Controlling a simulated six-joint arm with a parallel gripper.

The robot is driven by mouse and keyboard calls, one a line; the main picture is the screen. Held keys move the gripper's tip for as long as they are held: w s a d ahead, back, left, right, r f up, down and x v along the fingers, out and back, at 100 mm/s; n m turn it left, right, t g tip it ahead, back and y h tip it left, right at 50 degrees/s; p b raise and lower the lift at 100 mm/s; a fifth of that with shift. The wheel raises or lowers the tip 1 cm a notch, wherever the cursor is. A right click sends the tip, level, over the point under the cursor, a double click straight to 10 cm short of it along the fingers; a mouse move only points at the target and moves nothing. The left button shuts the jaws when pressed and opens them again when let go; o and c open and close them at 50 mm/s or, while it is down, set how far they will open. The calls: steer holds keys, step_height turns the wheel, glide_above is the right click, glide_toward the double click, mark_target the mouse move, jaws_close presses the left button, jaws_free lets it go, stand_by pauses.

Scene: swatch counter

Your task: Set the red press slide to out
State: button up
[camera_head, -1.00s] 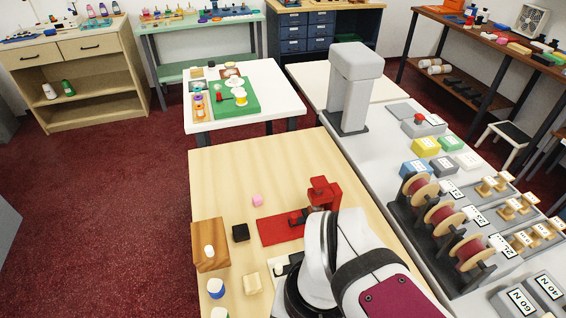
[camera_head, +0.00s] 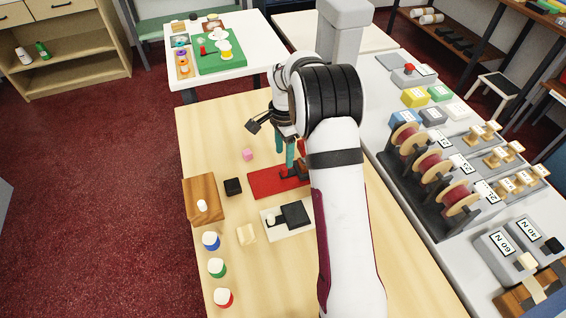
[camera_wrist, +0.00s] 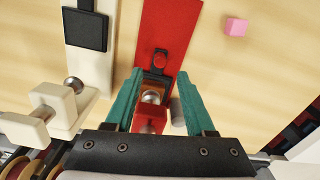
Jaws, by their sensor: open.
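The red press has a flat red base plate (camera_head: 262,184) on the wooden table; in the wrist view the red base (camera_wrist: 166,25) runs up and away from my gripper. The press's red upright part and a silver ball (camera_wrist: 151,97) show between my fingers. My gripper (camera_wrist: 159,76) is open, its two teal fingers on either side of the press. It also shows in the head view (camera_head: 291,165), pointing down at the press. My arm hides the press's right end there.
A white press with a black pad (camera_head: 295,215) stands close in front of the red one. A pink cube (camera_head: 247,155), a black cube (camera_head: 233,187) and a wooden block (camera_head: 203,189) lie to the left. Several capped pots line the left edge. Spools (camera_head: 428,163) stand to the right.

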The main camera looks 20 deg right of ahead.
mark_target(284, 168)
step_height(284, 168, down, 6)
steer(key=shift+f, duration=0.1)
jaws_close()
stand_by(0.4)
stand_by(1.1)
